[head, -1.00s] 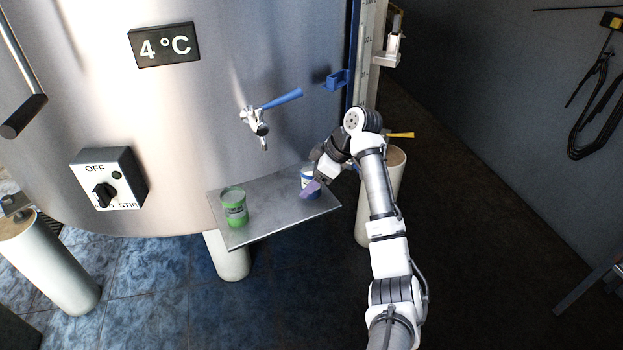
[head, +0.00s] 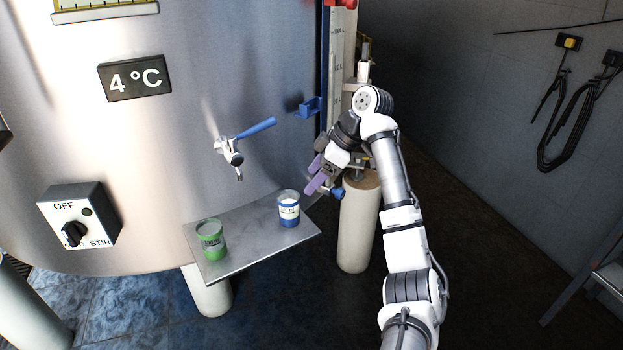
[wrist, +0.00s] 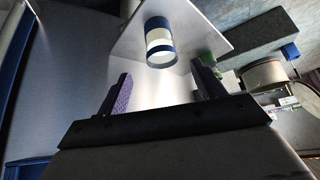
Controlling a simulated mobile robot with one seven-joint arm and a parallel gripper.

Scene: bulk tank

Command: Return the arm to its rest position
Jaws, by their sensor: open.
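My gripper (head: 314,176) is open and empty, with two purple finger pads, to the right of the metal shelf and clear of the cups. In the wrist view its fingers (wrist: 158,92) stand wide apart with nothing between them. My white arm reaches up from the lower right and bends at the elbow beside the tank. A cup with a blue and white label (head: 288,210) stands upright on the shelf; it also shows beyond the fingertips in the wrist view (wrist: 159,42).
The metal shelf (head: 245,249) also bears a green cup (head: 211,240). Above it are the tank's tap with a blue lever (head: 254,128) and a blue bracket (head: 308,107). A pale tank leg (head: 357,235) stands near my gripper.

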